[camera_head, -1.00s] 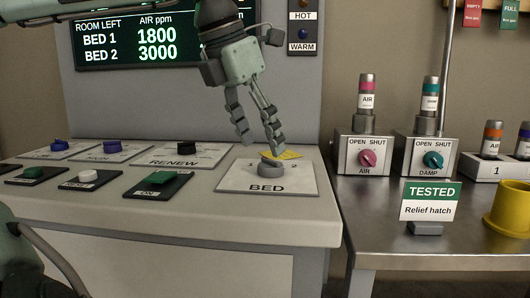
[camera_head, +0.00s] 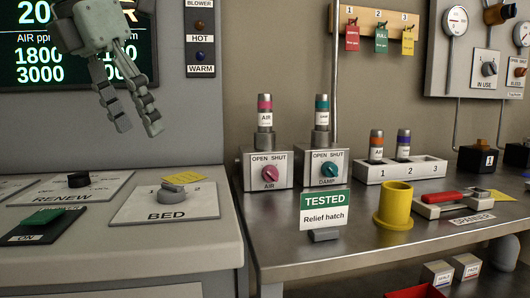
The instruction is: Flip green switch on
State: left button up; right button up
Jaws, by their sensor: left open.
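The green switch (camera_head: 43,217) is a low green rocker on a dark plate marked ON, at the left edge of the white console. Its tilt is hard to tell from here. My left gripper (camera_head: 138,127) is in the upper left of the head view, fingers pointing down, open and empty. It is raised above the console, in front of the dark display, and appears above and to the right of the green switch. It touches nothing that I can see. My right gripper is not in view.
The grey BED knob (camera_head: 172,192) and black RENEW knob (camera_head: 78,180) stand beside the switch. Right of the console, a steel bench (camera_head: 400,240) holds the AIR valve box (camera_head: 267,170), DAMP valve box (camera_head: 325,170), TESTED sign (camera_head: 325,210) and yellow cup (camera_head: 394,205).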

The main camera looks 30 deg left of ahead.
aim_at(44, 217)
jog(key=k+l, duration=0.35)
jog(key=l, duration=0.2)
jog(key=k+l, duration=0.35)
jog(key=l, duration=0.15)
jog(key=k+l, duration=0.35)
jog(key=l, duration=0.2)
